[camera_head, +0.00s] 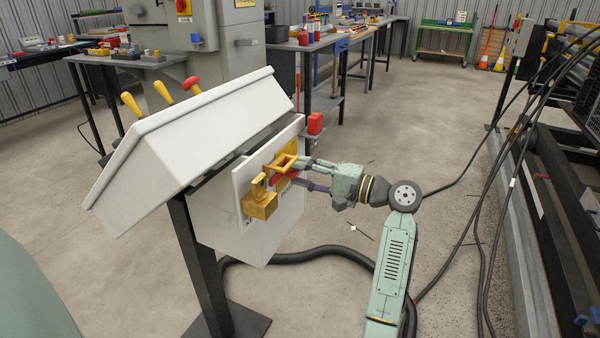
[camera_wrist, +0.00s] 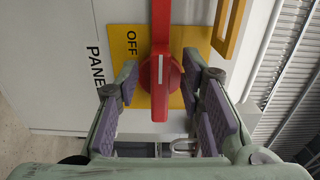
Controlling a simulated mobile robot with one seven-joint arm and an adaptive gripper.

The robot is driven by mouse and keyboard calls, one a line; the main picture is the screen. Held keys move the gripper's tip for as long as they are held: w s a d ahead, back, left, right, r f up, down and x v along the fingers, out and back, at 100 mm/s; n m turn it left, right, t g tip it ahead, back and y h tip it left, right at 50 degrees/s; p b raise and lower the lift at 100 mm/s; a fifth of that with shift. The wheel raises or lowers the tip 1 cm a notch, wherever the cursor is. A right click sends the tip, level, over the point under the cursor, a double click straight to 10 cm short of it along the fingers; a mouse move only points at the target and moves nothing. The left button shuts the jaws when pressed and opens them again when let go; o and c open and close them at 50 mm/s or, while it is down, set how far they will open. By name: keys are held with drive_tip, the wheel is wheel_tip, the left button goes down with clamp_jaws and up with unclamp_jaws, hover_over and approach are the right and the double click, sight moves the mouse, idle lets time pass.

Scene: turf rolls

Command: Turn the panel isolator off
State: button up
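The panel isolator has a red handle (camera_wrist: 160,75) on a yellow plate (camera_wrist: 127,37) marked OFF. The handle lies along the picture's vertical in the wrist view, with a white line on its hub; OFF is printed to its left. In the head view the handle (camera_head: 286,177) is partly hidden by my gripper (camera_head: 297,172). My gripper also shows in the wrist view (camera_wrist: 165,100); its two fingers stand apart on either side of the red handle, with visible gaps. It is open and holds nothing. The white panel box (camera_head: 215,217) is on a dark post.
A black hose (camera_head: 320,252) lies on the floor. Cables and machinery stand at right.

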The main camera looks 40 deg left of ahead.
drive_tip(key=v, duration=1.1)
drive_tip(key=shift+d, duration=0.15)
drive_tip(key=shift+f, duration=0.15)
